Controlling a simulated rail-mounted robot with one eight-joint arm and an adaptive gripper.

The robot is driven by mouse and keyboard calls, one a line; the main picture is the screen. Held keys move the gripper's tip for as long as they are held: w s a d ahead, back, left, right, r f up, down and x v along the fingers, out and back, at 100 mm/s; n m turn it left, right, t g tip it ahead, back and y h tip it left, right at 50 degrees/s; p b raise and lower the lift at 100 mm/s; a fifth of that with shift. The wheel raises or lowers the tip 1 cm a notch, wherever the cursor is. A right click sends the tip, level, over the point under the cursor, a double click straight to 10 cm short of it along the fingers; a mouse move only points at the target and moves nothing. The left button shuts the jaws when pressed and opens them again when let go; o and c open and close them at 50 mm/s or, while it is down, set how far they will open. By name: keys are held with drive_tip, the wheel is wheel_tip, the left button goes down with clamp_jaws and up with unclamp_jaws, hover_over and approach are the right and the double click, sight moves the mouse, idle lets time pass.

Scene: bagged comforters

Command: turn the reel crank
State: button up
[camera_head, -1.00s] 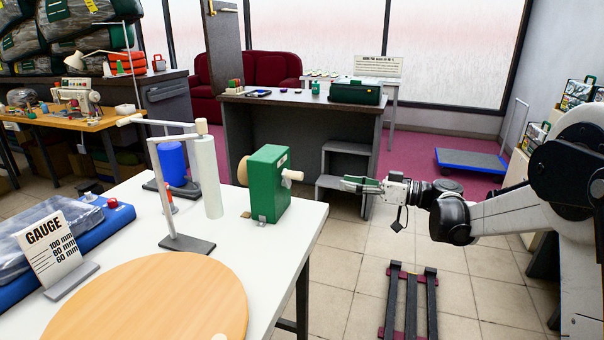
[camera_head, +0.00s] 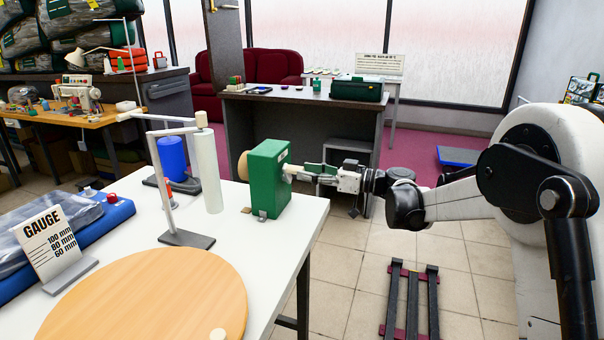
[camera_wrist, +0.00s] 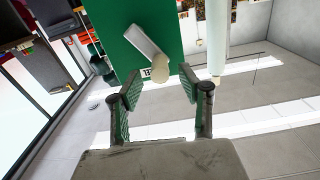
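The green reel box (camera_head: 268,180) stands at the right edge of the white table. Its crank is on the side facing my gripper; the pale crank arm (camera_wrist: 142,42) and its knob (camera_wrist: 160,73) show in the wrist view. My gripper (camera_head: 300,172) is at the crank side of the box. In the wrist view my gripper (camera_wrist: 160,82) is open, with its green-padded fingers apart and the knob in line between their tips. I cannot tell whether the fingers touch the knob. In the head view the fingers partly hide the crank.
The white table (camera_head: 262,245) also holds a round wooden board (camera_head: 150,305), a gauge card (camera_head: 48,240), a white roll (camera_head: 209,175) and a metal stand (camera_head: 187,239). A dark desk (camera_head: 235,120) stands behind. The floor right of the table has a dark rack (camera_head: 410,300).

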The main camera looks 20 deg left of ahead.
drive_tip(key=shift+a, duration=1.05)
clamp_jaws()
drive_tip(key=shift+w+r, duration=0.1)
drive_tip(key=shift+w, duration=0.05)
drive_tip(key=shift+w+r+m, duration=0.1)
drive_tip(key=shift+w+m, duration=0.3)
drive_tip(key=shift+m, duration=0.55)
drive_tip(key=shift+w+r+m, duration=0.1)
drive_tip(key=shift+w+m, duration=0.3)
drive_tip(key=shift+m, duration=0.6)
drive_tip(key=shift+w+r+m, duration=0.1)
drive_tip(key=shift+w+m, duration=0.3)
drive_tip(key=shift+m, duration=0.55)
drive_tip(key=shift+d, duration=0.1)
